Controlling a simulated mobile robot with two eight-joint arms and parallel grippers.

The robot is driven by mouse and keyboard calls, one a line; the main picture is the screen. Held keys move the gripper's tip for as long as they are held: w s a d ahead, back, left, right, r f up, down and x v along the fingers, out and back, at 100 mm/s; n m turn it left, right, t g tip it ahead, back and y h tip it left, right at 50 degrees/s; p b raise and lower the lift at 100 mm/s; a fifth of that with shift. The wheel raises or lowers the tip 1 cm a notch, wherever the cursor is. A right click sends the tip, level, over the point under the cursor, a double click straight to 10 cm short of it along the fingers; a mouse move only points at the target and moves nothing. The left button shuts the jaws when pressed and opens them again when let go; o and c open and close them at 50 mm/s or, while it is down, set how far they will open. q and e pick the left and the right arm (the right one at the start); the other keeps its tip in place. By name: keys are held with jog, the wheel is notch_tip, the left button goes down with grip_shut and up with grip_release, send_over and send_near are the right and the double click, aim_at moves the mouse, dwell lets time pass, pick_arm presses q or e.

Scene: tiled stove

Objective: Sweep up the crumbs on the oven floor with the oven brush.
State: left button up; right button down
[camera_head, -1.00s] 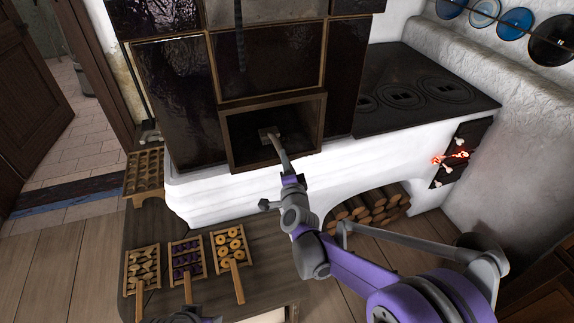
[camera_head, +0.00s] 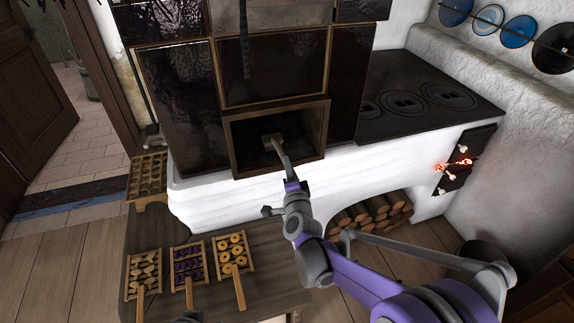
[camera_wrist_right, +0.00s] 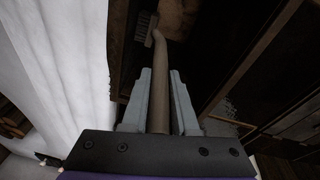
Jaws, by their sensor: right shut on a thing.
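The oven brush (camera_head: 279,152) has a long wooden handle and a small head. Its head is inside the dark oven opening (camera_head: 228,145) in the head view, and my right gripper (camera_head: 289,178) is shut on its handle just outside the opening. In the right wrist view the handle (camera_wrist_right: 156,85) runs between the two fingers (camera_wrist_right: 161,82), and the bristles (camera_wrist_right: 143,27) show at the top. The oven floor is dark, and I cannot make out crumbs on it. Only a sliver of my left arm shows at the bottom edge of the head view; its jaws cannot be read.
A bench (camera_head: 262,282) at the lower left holds several handled trays of pastries (camera_head: 189,265). A wooden tray (camera_head: 148,172) stands left of the stove. The black cooktop (camera_head: 385,122) is to the right, above a glowing firebox (camera_head: 455,164) and stacked logs (camera_head: 375,212).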

jog(key=shift+s+d, duration=0.25)
jog(key=shift+s, duration=0.45)
jog(key=shift+s+d, duration=0.2)
jog(key=shift+s, duration=0.5)
jog(key=shift+s+d, duration=0.25)
jog(key=shift+s, duration=0.45)
pick_arm(q)
jog(key=shift+r, duration=0.1)
pick_arm(e)
jog(key=shift+r, duration=0.1)
jog(key=shift+r+p, duration=0.9)
jog(key=shift+r, duration=0.35)
pick_arm(q)
jog(key=shift+r, duration=0.95)
